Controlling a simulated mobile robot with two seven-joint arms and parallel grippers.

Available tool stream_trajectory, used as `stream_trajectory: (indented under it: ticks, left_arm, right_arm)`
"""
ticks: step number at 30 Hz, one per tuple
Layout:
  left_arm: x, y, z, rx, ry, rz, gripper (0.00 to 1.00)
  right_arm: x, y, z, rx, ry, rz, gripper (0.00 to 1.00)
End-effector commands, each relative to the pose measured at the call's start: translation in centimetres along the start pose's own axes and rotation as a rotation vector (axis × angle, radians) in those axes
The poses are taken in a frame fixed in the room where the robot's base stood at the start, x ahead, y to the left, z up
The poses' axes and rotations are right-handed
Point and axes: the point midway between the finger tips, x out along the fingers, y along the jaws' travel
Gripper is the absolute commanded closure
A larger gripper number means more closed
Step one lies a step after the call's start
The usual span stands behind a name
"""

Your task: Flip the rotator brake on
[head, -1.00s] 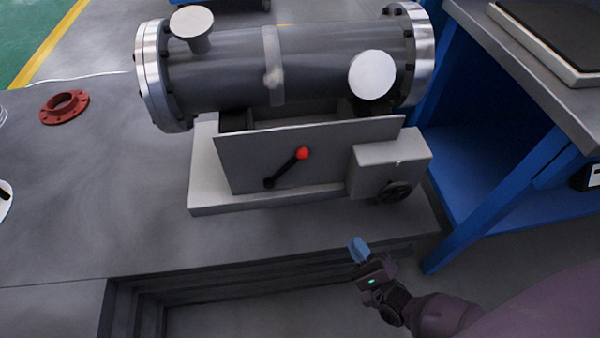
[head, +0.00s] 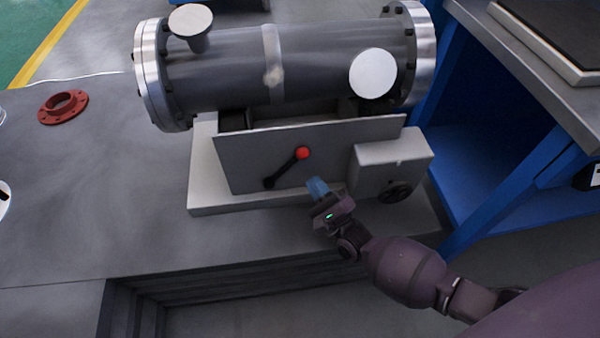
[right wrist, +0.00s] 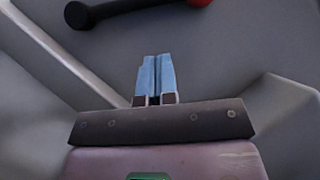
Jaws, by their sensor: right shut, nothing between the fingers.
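The brake lever is a black handle (head: 284,170) with a red ball knob (head: 302,153) at its upper right end. It sits on the grey front plate (head: 235,160) of the rotator stand, slanting up to the right. In the right wrist view the black handle (right wrist: 130,8) runs along the top, and the knob is cut off by the upper edge. My right gripper (head: 317,186), with blue fingertips, is just below and right of the knob, apart from it. Its fingers (right wrist: 155,75) are shut and empty. My left gripper is not in view.
A grey flanged shell (head: 320,60) lies on the stand above the plate. A grey box with a black handwheel (head: 396,191) is right of my gripper. A blue workbench (head: 480,170) stands at the right. A red flange (head: 63,106) lies on the left surface.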

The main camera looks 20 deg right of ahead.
Motion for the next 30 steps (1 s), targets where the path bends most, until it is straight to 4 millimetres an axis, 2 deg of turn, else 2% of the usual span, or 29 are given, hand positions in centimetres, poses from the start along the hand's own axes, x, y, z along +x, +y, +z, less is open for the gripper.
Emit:
stream_trajectory:
  ticks: [3,10,30]
  left_arm:
    - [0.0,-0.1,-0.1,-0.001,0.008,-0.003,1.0]
    - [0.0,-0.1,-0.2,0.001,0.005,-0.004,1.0]
    - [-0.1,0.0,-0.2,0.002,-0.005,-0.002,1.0]
  right_arm:
    - [1.8,0.0,0.4,0.003,0.0,-0.002,1.0]
    - [3.7,0.0,2.4,0.001,-0.001,-0.002,1.0]
    - [4.3,-0.2,3.0,-0.015,-0.001,0.008,1.0]
